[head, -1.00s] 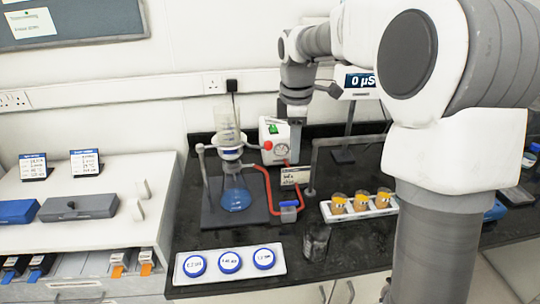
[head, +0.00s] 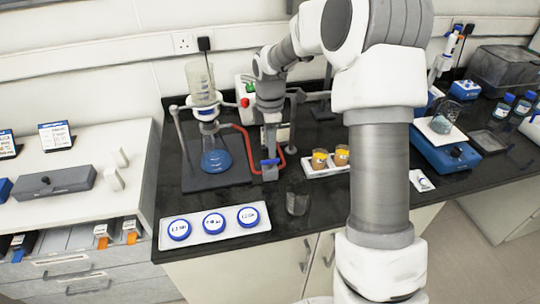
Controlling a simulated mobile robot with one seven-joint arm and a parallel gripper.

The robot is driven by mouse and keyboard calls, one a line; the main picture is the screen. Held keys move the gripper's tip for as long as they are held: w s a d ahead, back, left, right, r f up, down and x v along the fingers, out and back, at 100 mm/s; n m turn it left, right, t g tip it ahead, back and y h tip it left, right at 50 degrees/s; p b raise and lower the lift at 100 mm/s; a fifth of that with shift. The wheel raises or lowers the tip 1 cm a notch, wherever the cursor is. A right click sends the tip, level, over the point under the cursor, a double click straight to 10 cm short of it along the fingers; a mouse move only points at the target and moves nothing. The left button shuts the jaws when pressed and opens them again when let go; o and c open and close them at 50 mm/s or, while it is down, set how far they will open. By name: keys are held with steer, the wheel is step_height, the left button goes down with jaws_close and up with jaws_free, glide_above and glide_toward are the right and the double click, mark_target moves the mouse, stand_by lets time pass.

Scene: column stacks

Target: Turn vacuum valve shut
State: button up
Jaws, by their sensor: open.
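The vacuum valve (head: 270,162) shows as a small blue handle on the red tubing (head: 246,142); its body and exact angle are mostly hidden by my gripper. The red tubing runs from the glass filter flask with blue liquid (head: 215,161), on a dark stand at the left. My gripper (head: 270,169) points down and is open, right at the valve. The handle appears at or between its fingers; I cannot tell if they touch it. The white vacuum pump, with a red knob (head: 244,102), is partly hidden behind my arm.
An empty glass beaker (head: 297,204) stands just in front of the valve. A white tray with blue-lidded dishes (head: 244,232) lies at the front left. A rack of orange-filled cups (head: 310,173) is to the right. A blue balance (head: 425,145) stands further right.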

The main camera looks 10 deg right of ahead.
mark_target(270, 163)
steer(key=shift+f, duration=2.2)
steer(key=shift+c, duration=0.3)
jaws_close()
